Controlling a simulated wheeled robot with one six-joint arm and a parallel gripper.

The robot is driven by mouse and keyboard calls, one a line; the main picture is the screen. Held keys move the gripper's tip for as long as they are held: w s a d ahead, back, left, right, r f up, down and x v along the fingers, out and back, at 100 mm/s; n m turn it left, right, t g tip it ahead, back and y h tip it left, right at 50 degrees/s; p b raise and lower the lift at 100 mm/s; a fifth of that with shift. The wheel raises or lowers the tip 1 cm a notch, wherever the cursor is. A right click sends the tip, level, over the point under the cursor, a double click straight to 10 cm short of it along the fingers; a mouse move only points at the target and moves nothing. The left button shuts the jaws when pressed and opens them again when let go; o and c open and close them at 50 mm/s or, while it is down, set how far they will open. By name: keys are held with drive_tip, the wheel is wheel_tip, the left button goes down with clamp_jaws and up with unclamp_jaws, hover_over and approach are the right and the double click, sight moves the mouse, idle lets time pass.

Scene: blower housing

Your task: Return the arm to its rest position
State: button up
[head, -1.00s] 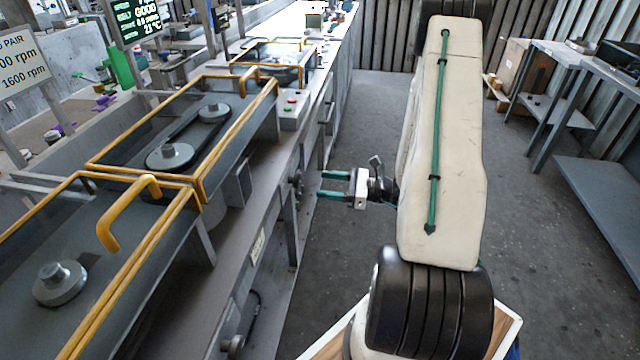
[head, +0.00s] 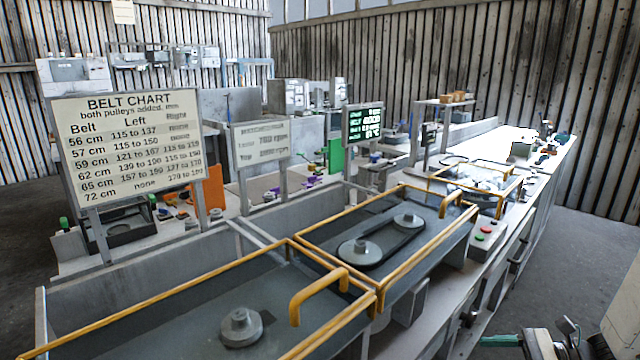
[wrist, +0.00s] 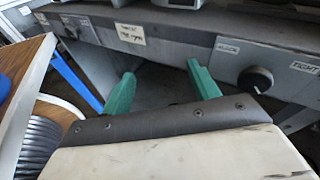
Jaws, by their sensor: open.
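My gripper (head: 500,340) is at the bottom right edge of the head view, beside the front of the bench and partly cut off by the frame. Its green fingers also show in the wrist view (wrist: 162,88), spread apart with nothing between them. The cream link of my arm is just visible at the right edge of the head view. Most of the arm is outside that view.
The bench has yellow-framed guards (head: 385,290) over pulleys and a belt (head: 380,245). A belt chart board (head: 128,150) stands at the left. In the wrist view, the bench front has a black knob (wrist: 255,79). Open floor (head: 600,245) lies right of the bench.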

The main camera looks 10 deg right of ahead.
drive_tip(key=s+a+r+n+g+h, duration=0.1)
drive_tip(key=s+a+r+n+h, duration=0.3)
drive_tip(key=r+n, duration=0.3)
drive_tip(key=s+a+r+n+g+h, duration=0.2)
drive_tip(key=s+a+r+n+h, duration=0.3)
drive_tip(key=r+n, duration=0.2)
drive_tip(key=s+a+r+n+g+h, duration=0.1)
drive_tip(key=s+a+r+n+h, duration=0.3)
drive_tip(key=r, duration=0.5)
drive_tip(key=s+n+h, duration=0.1)
drive_tip(key=n, duration=0.1)
drive_tip(key=shift+s+a+n, duration=0.25)
drive_tip(key=shift+a+n, duration=0.05)
drive_tip(key=shift+n, duration=0.1)
idle(0.8)
